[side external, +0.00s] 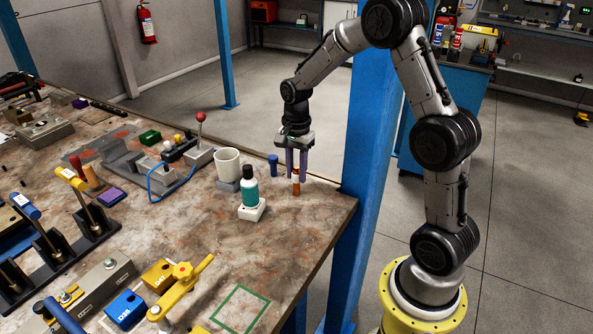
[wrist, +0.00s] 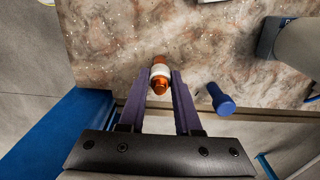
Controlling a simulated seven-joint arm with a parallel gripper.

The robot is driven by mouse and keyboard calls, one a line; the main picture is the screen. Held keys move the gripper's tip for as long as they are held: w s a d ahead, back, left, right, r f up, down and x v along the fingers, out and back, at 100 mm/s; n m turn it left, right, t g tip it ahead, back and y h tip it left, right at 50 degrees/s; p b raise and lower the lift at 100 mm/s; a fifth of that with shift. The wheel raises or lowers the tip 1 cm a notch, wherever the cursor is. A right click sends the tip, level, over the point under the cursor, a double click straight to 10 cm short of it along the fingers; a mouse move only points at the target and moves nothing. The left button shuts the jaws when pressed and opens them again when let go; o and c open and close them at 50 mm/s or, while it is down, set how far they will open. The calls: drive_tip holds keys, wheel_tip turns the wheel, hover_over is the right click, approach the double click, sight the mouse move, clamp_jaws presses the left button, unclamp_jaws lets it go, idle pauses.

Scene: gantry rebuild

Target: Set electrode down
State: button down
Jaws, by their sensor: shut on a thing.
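The electrode (side external: 296,186), a short orange-brown rod with a white band, is upright between the fingers of my gripper (side external: 297,170) near the table's far right corner. My gripper is shut on its upper part and points down. Its lower end is at or just above the tabletop; I cannot tell whether it touches. In the wrist view the electrode (wrist: 160,73) shows between the two purple fingertips (wrist: 160,80), with the stone-patterned tabletop behind it.
A blue peg (side external: 273,165) stands close by, left of my gripper; it also shows in the wrist view (wrist: 220,99). A teal bottle (side external: 250,187) on a white base and a white cup (side external: 227,164) stand further left. A green square outline (side external: 241,308) marks the near tabletop, empty.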

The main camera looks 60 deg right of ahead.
drive_tip(key=c, duration=0.6)
unclamp_jaws()
drive_tip(key=shift+f, duration=0.1)
wheel_tip(320, 180, up, 11)
drive_tip(key=s+a+r+n+t, duration=0.1)
drive_tip(key=s+a+r+n, duration=0.3)
drive_tip(key=s+a+r, duration=0.1)
drive_tip(key=s+a+n+t, duration=0.2)
drive_tip(key=s+a+n, duration=0.2)
drive_tip(key=s+n, duration=0.3)
drive_tip(key=s+a+n+t, duration=0.2)
drive_tip(key=s+a+n, duration=0.3)
drive_tip(key=s+n, duration=0.2)
drive_tip(key=shift+s+a+f+t, duration=0.25)
drive_tip(key=shift+s+f+t, duration=0.05)
drive_tip(key=shift+s, duration=0.75)
